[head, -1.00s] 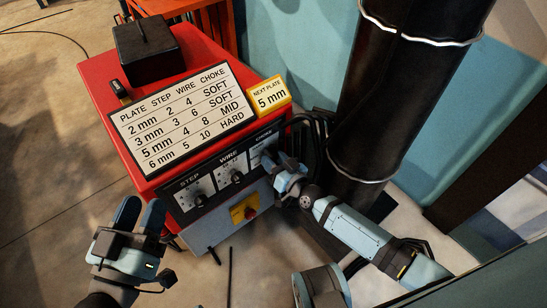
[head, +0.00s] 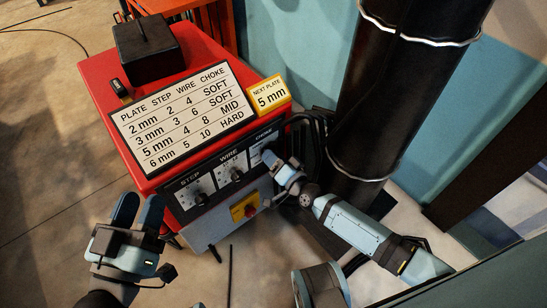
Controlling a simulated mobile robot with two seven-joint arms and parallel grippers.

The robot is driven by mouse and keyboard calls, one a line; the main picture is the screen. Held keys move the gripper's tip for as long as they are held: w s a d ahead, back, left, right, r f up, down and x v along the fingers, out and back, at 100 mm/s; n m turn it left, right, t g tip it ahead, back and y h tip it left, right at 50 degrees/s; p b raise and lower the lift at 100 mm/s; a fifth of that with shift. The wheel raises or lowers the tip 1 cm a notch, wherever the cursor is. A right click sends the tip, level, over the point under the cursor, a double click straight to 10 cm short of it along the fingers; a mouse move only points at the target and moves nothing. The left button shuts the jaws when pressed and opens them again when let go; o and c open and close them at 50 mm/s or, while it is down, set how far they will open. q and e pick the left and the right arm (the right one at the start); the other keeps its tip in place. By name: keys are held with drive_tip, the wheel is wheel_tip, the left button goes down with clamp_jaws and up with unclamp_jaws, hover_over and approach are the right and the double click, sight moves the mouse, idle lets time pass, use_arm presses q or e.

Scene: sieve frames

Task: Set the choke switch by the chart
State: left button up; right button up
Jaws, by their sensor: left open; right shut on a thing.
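The red machine's front panel has knobs labelled STEP (head: 198,197), WIRE (head: 236,174) and CHOKE. My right gripper (head: 271,159) is at the choke position, shut on the choke switch, which it mostly hides; its setting cannot be read. The chart (head: 182,115) on the machine's top lists PLATE, STEP, WIRE and CHOKE; its 5 mm row reads 4, 8, MID. A yellow card (head: 269,94) beside it reads NEXT PLATE 5 mm. My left gripper (head: 137,214) is open and empty, left of the machine's front, above the floor.
A black box (head: 147,50) sits on the machine's back top. A yellow plate with a red button (head: 244,208) is low on the front. A large black column (head: 385,95) stands to the right, with dark cables between it and the machine. Bare floor (head: 50,190) lies at left.

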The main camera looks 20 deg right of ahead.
drive_tip(key=shift+f, duration=0.1)
idle(0.3)
use_arm(q)
drive_tip(key=shift+f, duration=0.1)
use_arm(e)
drive_tip(key=o, duration=0.9)
use_arm(q)
drive_tip(key=shift+w+a+g+y+p, duration=0.1)
drive_tip(key=shift+a+g+y+p, duration=0.3)
drive_tip(key=shift+p, duration=1.2)
use_arm(e)
drive_tip(key=shift+v, duration=6.95)
use_arm(q)
drive_tip(key=shift+a, duration=0.1)
